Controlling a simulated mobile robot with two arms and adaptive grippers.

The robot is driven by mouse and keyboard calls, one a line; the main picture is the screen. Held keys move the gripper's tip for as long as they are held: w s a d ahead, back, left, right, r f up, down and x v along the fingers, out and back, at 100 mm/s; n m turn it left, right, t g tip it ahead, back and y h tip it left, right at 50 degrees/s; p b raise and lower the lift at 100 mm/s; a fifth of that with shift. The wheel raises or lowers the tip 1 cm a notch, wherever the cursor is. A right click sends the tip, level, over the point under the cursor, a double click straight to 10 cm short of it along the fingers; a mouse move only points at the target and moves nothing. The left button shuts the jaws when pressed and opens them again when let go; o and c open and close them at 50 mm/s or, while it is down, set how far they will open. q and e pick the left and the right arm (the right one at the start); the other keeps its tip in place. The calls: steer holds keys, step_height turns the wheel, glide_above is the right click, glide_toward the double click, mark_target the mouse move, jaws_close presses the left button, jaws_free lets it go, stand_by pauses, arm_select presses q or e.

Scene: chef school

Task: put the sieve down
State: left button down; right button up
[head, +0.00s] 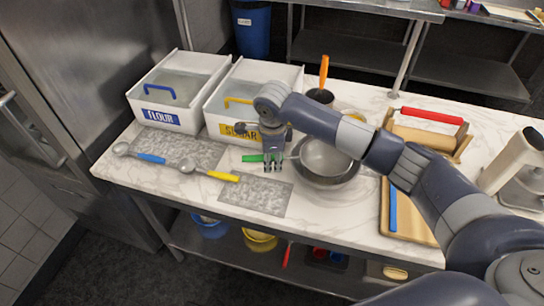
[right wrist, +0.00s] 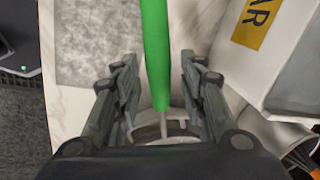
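The sieve's green handle (head: 252,158) points left over the marble counter, and its round metal part (head: 326,156) sits in or over the dark-rimmed bowl (head: 330,183). My right gripper (head: 272,168) hangs above the sieve between handle and bowl. In the right wrist view, the green handle (right wrist: 155,50) runs between the fingers of my right gripper (right wrist: 160,95), with clear gaps on both sides. The gripper is open and holds nothing. Part of the sieve is hidden behind the gripper. My left gripper is not in view.
Flour (head: 160,115) and sugar (head: 225,130) bins stand behind at left. Two scoops, blue-handled (head: 150,158) and yellow-handled (head: 222,176), lie by grey mats, one bare in front (head: 255,196). A cutting board (head: 412,225) and a wooden rack with a red-handled rolling pin (head: 432,115) are at right.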

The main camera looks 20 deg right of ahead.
steer(key=shift+r+p, duration=0.65)
steer(key=shift+p, duration=0.1)
steer(key=shift+r, duration=0.35)
step_height(320, 180, up, 11)
steer(key=s+b, duration=0.2)
steer(key=b, duration=0.1)
steer(key=shift+a+b, duration=0.3)
steer(key=shift+s, duration=0.1)
